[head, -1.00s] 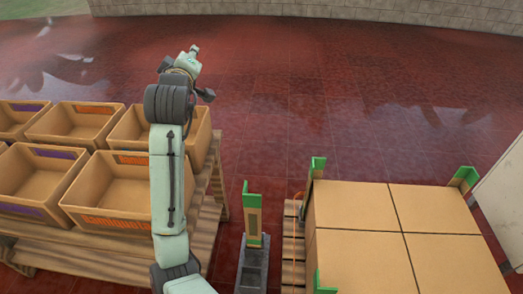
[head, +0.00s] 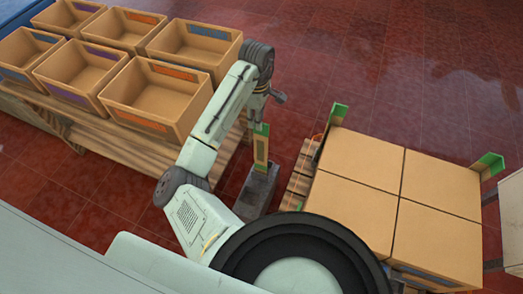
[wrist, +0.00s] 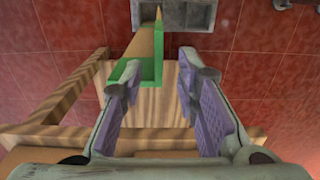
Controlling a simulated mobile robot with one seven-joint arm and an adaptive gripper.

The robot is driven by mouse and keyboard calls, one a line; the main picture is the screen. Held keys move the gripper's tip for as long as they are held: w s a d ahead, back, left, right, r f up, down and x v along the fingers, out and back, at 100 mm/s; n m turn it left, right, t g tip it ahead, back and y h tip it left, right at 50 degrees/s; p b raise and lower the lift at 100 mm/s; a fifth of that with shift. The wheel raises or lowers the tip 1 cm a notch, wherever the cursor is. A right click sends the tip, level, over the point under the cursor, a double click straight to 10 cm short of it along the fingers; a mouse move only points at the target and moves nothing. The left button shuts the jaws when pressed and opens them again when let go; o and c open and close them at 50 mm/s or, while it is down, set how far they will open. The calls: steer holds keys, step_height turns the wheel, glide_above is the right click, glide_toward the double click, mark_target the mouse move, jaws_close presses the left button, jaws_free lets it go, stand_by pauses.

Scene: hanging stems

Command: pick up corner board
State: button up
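The corner board (head: 262,147), tan with a green top end, stands upright in a grey holder (head: 256,187) between the crate table and the box stack. My gripper (head: 263,108) points down at the board's top in the head view. In the wrist view my gripper (wrist: 160,85) is open, with purple pads spread apart and nothing held. The board's green L-shaped top (wrist: 146,72) lies by the left fingertip, which overlaps part of it. The right finger is clear of it. I cannot tell the height gap between fingertips and board.
A wooden table (head: 110,130) with several open tan crates (head: 157,92) stands at left. At right, tan boxes (head: 359,210) sit on a pallet (head: 298,185), with green-ended boards at corners (head: 338,114). Red tiled floor is free behind.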

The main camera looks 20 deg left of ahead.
mark_target(258, 133)
step_height(258, 133, down, 9)
steer(key=shift+p, duration=0.6)
steer(key=shift+c, duration=0.3)
jaws_close()
